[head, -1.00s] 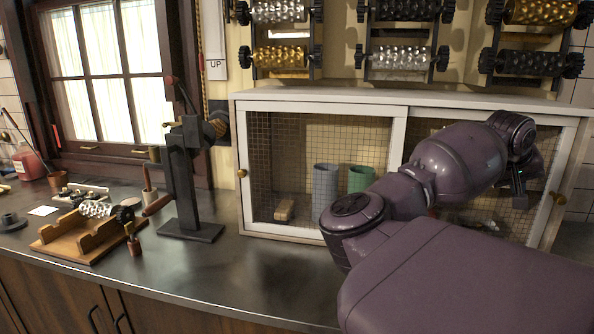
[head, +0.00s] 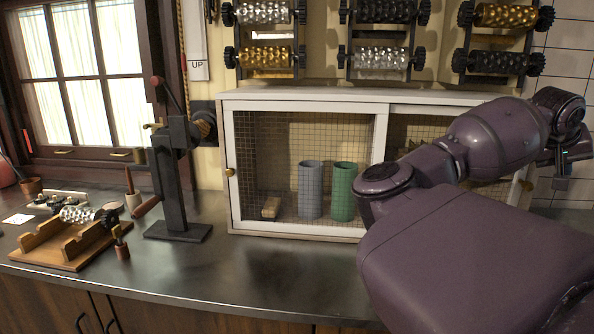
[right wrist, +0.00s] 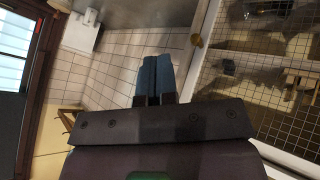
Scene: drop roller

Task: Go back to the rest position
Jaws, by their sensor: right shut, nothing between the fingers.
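My right arm fills the right side of the head view. My right gripper (head: 562,183) is at the far right, in front of the cabinet's right end, pointing down and partly hidden by the arm. In the right wrist view my right gripper (right wrist: 154,80) is shut and empty, its two fingers pressed together. It stands apart from the cabinet (right wrist: 205,20), whose mesh front shows at the right. My left gripper is not in view.
The cabinet (head: 300,94) stands at the back of the counter (head: 240,275), with a grey cup (head: 311,190) and a green cup (head: 343,190) behind mesh. A dark hand press (head: 178,185), a wooden cradle with a silver roller (head: 77,215) and wall-mounted rollers (head: 268,57) are nearby. The middle counter is clear.

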